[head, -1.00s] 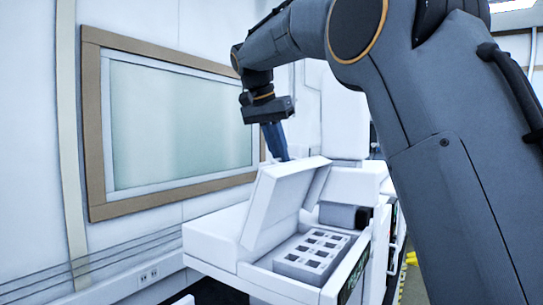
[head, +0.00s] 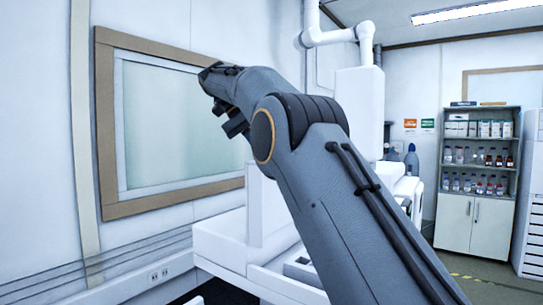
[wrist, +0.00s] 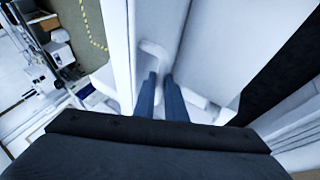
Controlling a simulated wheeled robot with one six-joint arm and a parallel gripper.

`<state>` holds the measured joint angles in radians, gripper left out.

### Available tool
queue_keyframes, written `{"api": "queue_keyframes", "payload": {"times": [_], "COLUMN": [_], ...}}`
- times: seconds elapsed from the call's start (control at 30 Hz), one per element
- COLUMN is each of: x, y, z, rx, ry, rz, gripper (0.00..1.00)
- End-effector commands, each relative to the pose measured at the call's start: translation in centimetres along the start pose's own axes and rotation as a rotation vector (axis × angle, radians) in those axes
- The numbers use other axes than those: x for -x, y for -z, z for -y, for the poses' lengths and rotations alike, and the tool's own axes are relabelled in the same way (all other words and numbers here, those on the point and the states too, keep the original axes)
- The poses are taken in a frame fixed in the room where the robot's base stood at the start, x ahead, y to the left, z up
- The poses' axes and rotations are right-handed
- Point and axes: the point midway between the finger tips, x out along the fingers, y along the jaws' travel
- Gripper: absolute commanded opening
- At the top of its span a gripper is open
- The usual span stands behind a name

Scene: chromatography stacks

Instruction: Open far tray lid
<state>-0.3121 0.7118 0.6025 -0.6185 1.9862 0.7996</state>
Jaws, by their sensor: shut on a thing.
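The white tray lid (head: 256,210) stands raised, close to upright, on the white instrument, partly hidden behind my arm in the head view. In the wrist view my gripper (wrist: 160,78) has its two blue fingers close together at a white raised handle (wrist: 152,48) on a white panel, which looks like the lid. The gripper is shut on this handle. A small part of the grey block in the tray (head: 300,265) shows below the lid beside my arm.
A framed window (head: 180,125) is on the wall at the left, near my wrist. A shelf cabinet with bottles (head: 480,170) stands at the back right. A white column unit (head: 360,110) rises behind the instrument. Open floor lies at the far right.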

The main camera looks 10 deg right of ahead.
Motion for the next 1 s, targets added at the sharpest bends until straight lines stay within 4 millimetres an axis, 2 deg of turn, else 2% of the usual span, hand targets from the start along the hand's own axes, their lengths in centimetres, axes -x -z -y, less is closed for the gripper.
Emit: {"api": "queue_keyframes", "payload": {"times": [0.03,0.3,0.33,0.43,0.77,1.0], "x": [-0.7,-0.6,-0.6,-0.5,0.0,1.8], "y": [-0.1,-0.2,-0.2,-0.2,-0.2,-1.1], "z": [0.4,0.6,0.6,0.6,0.4,0.6], "rx": [0.007,0.009,0.009,0.009,0.006,0.002], "ry": [-0.009,-0.008,-0.008,-0.007,0.000,0.030], "rz": [0.006,0.005,0.005,0.003,-0.003,-0.023], "gripper": [0.00,0.00,0.14,0.30,0.30,0.30]}}
